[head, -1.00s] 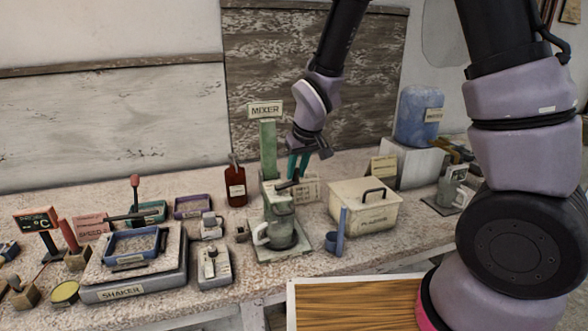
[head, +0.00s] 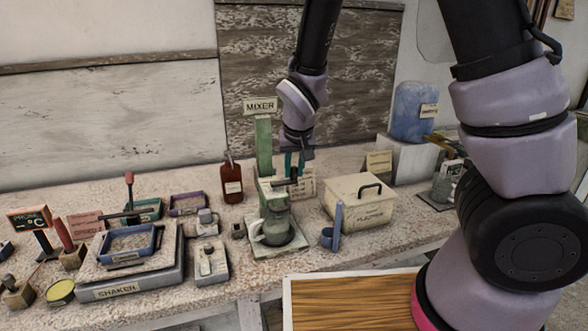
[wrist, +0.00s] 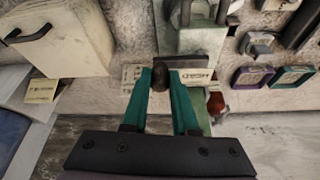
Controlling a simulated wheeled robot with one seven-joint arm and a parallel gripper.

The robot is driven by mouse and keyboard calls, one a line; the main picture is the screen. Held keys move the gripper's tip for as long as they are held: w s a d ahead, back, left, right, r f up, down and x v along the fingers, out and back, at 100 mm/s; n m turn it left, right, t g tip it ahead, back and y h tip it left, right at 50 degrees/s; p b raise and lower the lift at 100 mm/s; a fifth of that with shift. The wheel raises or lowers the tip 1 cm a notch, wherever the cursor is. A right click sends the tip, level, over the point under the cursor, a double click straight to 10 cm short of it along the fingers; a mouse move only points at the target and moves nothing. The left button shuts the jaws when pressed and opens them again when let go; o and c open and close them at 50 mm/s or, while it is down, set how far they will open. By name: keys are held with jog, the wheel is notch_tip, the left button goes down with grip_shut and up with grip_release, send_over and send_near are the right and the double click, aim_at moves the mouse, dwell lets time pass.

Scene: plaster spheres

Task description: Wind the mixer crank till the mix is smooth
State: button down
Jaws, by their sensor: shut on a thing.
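The mixer is a green stand with a column (head: 264,147) and a "MIXER" sign (head: 260,105) on top. My gripper (head: 293,172) is at the crank, just right of the column. In the wrist view the green fingers of my gripper (wrist: 162,85) are closed around the dark crank knob (wrist: 160,78). The jug's contents cannot be made out.
A cream lidded box (head: 359,203) and a blue scoop (head: 332,230) stand right of the mixer. A red-brown bottle (head: 232,181) stands left of it. The shaker (head: 130,275) is at front left. A wooden board (head: 350,300) lies in front.

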jog(key=c, duration=1)
grip_release()
jog(key=shift+o, duration=0.2)
jog(key=v, duration=1)
jog(key=shift+r, duration=0.35)
jog(key=shift+s, duration=0.15)
